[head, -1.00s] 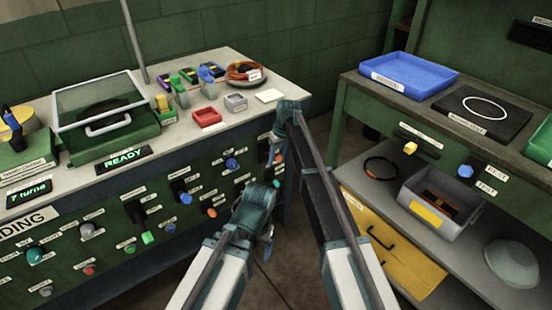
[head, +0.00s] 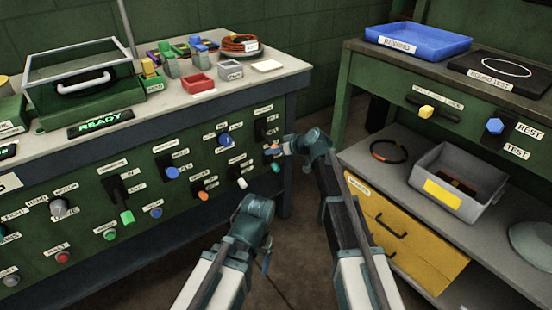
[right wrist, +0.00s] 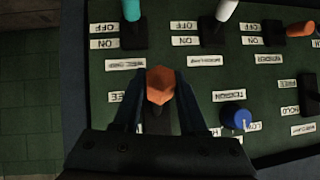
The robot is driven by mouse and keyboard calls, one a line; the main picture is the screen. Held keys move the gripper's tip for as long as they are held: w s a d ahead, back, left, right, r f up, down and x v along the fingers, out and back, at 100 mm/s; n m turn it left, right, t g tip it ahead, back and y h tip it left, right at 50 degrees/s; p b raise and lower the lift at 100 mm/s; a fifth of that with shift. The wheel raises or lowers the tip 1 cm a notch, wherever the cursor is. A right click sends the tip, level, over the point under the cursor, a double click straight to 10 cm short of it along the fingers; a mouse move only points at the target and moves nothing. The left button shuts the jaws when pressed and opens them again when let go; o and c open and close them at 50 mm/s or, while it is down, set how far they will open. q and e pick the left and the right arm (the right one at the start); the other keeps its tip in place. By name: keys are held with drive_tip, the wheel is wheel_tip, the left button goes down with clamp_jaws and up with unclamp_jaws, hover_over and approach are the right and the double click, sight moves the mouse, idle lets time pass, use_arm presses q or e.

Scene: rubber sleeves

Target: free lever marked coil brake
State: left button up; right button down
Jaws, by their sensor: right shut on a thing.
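A lever with an orange knob (right wrist: 160,85) sits at the right end of the green panel. Its knob also shows in the head view (head: 270,151), below a black plate (head: 266,128). My right gripper (right wrist: 158,100) is shut on this knob, one finger on each side; in the head view it (head: 277,148) reaches the panel from the right. A label beside the lever (right wrist: 118,97) seems to read FREE, upside down in the right wrist view. The lever's name label is too small to read. My left gripper (head: 258,207) hangs in front of the panel, away from it; its fingers are unclear.
A teal knob (head: 277,168), a white knob (head: 242,184) and a blue knob (head: 225,140) are close to the gripped lever. A second bench with a blue tray (head: 418,40) and a grey bin (head: 455,185) stands at the right. Floor shows between the benches.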

drive_tip(key=shift+w+a+f+t+y+b, duration=0.2)
drive_tip(key=shift+f+t+y+b, duration=0.3)
drive_tip(key=shift+b, duration=0.5)
use_arm(q)
wheel_tip(320, 180, down, 4)
drive_tip(key=shift+r, duration=0.2)
drive_tip(key=shift+b, duration=0.3)
use_arm(e)
drive_tip(key=shift+c, duration=2.2)
unclamp_jaws()
use_arm(q)
wheel_tip(320, 180, up, 6)
drive_tip(key=p, duration=0.6)
drive_tip(key=shift+r+p, duration=0.25)
drive_tip(key=shift+p, duration=0.05)
use_arm(e)
drive_tip(key=v, duration=1.3)
drive_tip(key=shift+s+d, duration=0.25)
drive_tip(key=shift+s, duration=0.05)
